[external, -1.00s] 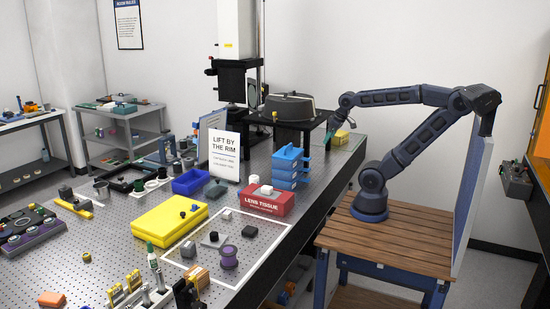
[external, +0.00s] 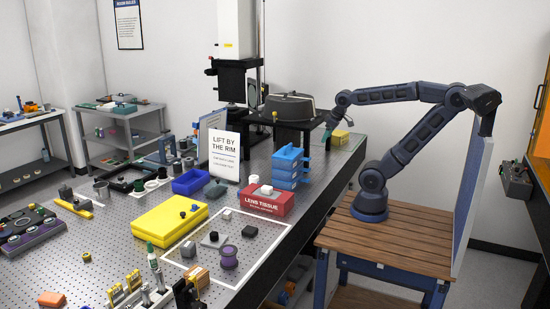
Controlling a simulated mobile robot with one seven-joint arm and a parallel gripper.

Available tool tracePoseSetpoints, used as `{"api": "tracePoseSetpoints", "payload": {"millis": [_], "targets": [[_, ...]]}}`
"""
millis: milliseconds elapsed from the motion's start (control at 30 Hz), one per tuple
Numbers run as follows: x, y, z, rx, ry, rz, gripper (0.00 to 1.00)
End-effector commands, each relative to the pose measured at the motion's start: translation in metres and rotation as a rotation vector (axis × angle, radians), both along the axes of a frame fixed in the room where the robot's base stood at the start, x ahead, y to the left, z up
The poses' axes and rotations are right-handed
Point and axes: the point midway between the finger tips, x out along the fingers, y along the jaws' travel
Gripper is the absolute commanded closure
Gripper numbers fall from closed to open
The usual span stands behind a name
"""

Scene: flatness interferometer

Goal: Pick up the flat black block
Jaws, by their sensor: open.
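A small flat black block (external: 249,231) lies on the perforated optical table, inside the white-outlined rectangle, right of a grey plate (external: 211,240) that has a small dark piece on it. My gripper (external: 326,143) hangs at the far right end of the table, well behind and to the right of the black block. It points down, is open and is apart from the block. Its fingers are small in this view, and I see nothing held between them.
A purple cylinder (external: 229,257) and a small white block (external: 227,214) share the outlined area. A yellow case (external: 168,221) lies left. A yellow block (external: 340,136) is near my gripper.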

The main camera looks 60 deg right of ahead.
Motion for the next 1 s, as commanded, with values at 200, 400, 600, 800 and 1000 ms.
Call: {"api": "tracePoseSetpoints", "payload": {"millis": [200,400,600,800,1000], "targets": [[0.042,0.030,0.012,-0.056,0.077,0.153,0.24],[0.082,0.067,0.018,-0.111,0.145,0.303,0.24],[0.118,0.113,0.017,-0.170,0.210,0.454,0.24],[0.150,0.167,0.009,-0.228,0.272,0.604,0.24],[0.174,0.227,-0.007,-0.289,0.331,0.753,0.24]]}}
